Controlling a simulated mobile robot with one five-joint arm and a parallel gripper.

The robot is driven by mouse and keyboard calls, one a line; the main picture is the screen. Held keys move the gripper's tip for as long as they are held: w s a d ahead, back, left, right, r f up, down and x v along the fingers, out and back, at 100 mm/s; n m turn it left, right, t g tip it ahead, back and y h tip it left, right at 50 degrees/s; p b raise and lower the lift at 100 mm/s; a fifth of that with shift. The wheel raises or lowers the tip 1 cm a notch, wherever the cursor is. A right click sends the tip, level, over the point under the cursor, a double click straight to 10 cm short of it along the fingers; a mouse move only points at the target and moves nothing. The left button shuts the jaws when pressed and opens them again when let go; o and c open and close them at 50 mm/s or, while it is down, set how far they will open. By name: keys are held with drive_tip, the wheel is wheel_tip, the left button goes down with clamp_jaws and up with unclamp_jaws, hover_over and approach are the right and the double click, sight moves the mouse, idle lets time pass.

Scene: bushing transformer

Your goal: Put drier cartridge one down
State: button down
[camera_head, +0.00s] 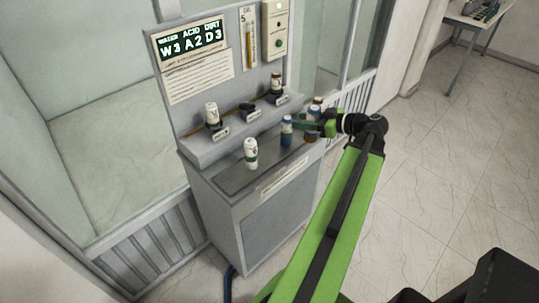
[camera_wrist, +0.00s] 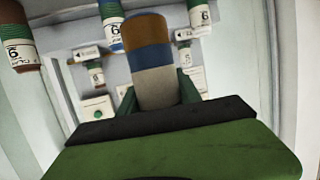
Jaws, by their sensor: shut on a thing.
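My gripper (camera_head: 314,127) is shut on a cartridge with brown, blue and pale grey bands (camera_wrist: 152,62), seen between its green fingers in the wrist view. In the head view this cartridge (camera_head: 316,104) shows only in part at my gripper, above the right end of the cabinet's lower ledge. I cannot read a number on it, nor tell whether its base touches the ledge. A blue and white cartridge (camera_head: 286,131) stands just left of my gripper. A white and green cartridge (camera_head: 250,154) stands further left. A brown cartridge (camera_head: 311,137) is partly hidden below my gripper.
The grey cabinet (camera_head: 268,215) has an upper step with labelled places. A lit display (camera_head: 190,40) reads W3 A2 D3. Neighbouring cartridges stand close to my gripper.

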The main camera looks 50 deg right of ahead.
drive_tip(key=w+d+f+b, duration=0.2)
drive_tip(key=w+f, duration=0.1)
drive_tip(key=w, duration=0.3)
drive_tip(key=shift+m+h, duration=0.4)
drive_tip(key=shift+h, duration=0.1)
drive_tip(key=w+a+f+b, duration=0.2)
drive_tip(key=w+f+b, duration=0.1)
drive_tip(key=w+a+f+b, duration=0.2)
drive_tip(key=w+f+b, duration=0.1)
drive_tip(key=f+b, duration=0.1)
drive_tip(key=w+a+f+b, duration=0.2)
drive_tip(key=w+f+b, duration=0.1)
drive_tip(key=f+b, duration=0.1)
drive_tip(key=shift+a, duration=0.3)
drive_tip(key=c, duration=0.8)
unclamp_jaws()
drive_tip(key=shift+r, duration=0.1)
drive_tip(key=shift+r, duration=0.2)
drive_tip(key=p+v, duration=0.4)
drive_tip(key=v, duration=0.8)
drive_tip(key=shift+f, duration=0.1)
